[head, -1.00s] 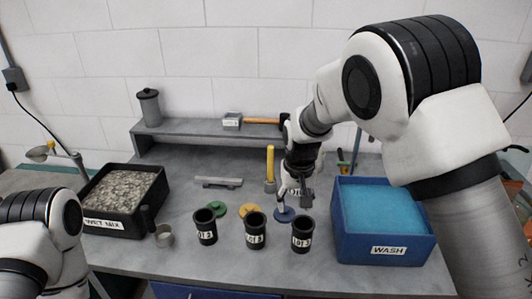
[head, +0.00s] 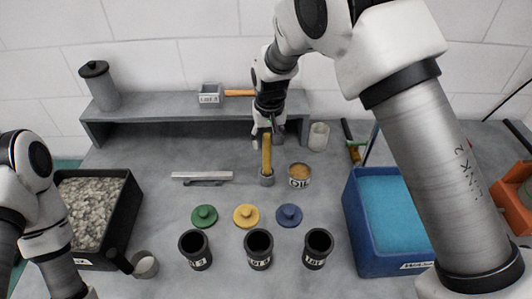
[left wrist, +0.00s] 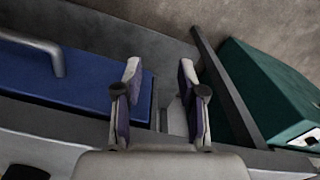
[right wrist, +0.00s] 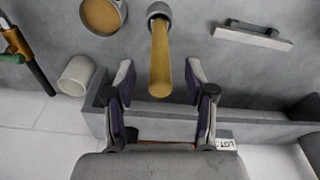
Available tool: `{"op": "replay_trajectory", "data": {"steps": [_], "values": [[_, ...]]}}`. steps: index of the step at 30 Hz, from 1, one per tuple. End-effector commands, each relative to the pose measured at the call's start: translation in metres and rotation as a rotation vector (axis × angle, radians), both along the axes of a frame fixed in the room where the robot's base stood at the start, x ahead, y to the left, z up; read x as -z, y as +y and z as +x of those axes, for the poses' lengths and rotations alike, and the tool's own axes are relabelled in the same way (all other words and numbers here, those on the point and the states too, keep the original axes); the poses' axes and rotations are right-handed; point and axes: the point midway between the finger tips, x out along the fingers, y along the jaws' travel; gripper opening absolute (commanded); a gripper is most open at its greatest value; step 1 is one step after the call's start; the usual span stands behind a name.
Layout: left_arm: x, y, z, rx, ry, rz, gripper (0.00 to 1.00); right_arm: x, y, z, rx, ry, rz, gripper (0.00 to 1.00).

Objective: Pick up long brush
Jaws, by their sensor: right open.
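A tool with a yellow-tan handle (head: 266,152), which I take to be the long brush, stands upright with its lower end in a small grey holder (head: 267,179) on the bench. In the right wrist view its handle (right wrist: 160,62) points between my right fingers, with the holder (right wrist: 158,11) beyond. My right gripper (head: 266,132) is open and empty at the handle's top; it also shows in the right wrist view (right wrist: 160,85), its fingers on either side and apart from the handle. My left gripper (left wrist: 160,85) is open and empty, low by a blue surface.
A labelled cup (head: 299,174) stands close right of the holder. A grey bar handle (head: 203,177) lies left. Three coloured lids and three black cups (head: 258,250) stand in front. The blue wash bin (head: 358,235) is right; a shelf (head: 160,130) is behind.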

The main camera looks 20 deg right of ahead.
Motion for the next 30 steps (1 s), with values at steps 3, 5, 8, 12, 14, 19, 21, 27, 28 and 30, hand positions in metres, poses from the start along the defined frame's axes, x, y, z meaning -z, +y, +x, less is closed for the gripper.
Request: {"op": "replay_trajectory", "data": {"steps": [3,5,8,12,14,19,21,27,28,30], "values": [[-0.021,0.000,0.000,0.000,-0.001,0.000,0.40,0.017,-0.002,0.004,0.000,0.005,0.000,0.55],[-0.022,0.000,0.001,0.000,-0.002,0.000,0.40,0.029,-0.002,0.005,-0.001,0.005,0.000,0.55],[-0.023,0.000,0.001,0.000,-0.003,0.000,0.40,0.040,-0.002,0.007,-0.001,0.002,0.001,0.55],[-0.021,0.000,0.001,0.000,-0.003,0.000,0.40,0.042,-0.002,0.008,-0.001,0.000,0.001,0.55],[-0.021,0.000,0.001,0.000,-0.002,0.000,0.40,0.042,-0.002,0.008,-0.001,0.000,0.001,0.51],[-0.021,0.000,0.001,0.000,-0.002,0.000,0.40,0.042,-0.002,0.007,-0.001,0.000,0.001,0.00],[-0.021,0.000,0.001,0.000,-0.002,0.000,0.40,0.042,-0.002,0.007,-0.001,0.001,0.001,0.00],[-0.021,0.000,0.001,0.000,-0.002,0.000,0.40,0.042,-0.002,0.007,-0.001,0.001,0.001,0.00],[-0.021,0.000,0.001,0.000,-0.002,0.000,0.40,0.042,-0.002,0.007,-0.001,0.001,0.001,0.00],[-0.019,0.000,0.001,0.000,-0.002,0.000,0.40,0.039,-0.002,0.007,-0.001,0.000,0.001,0.00]]}}
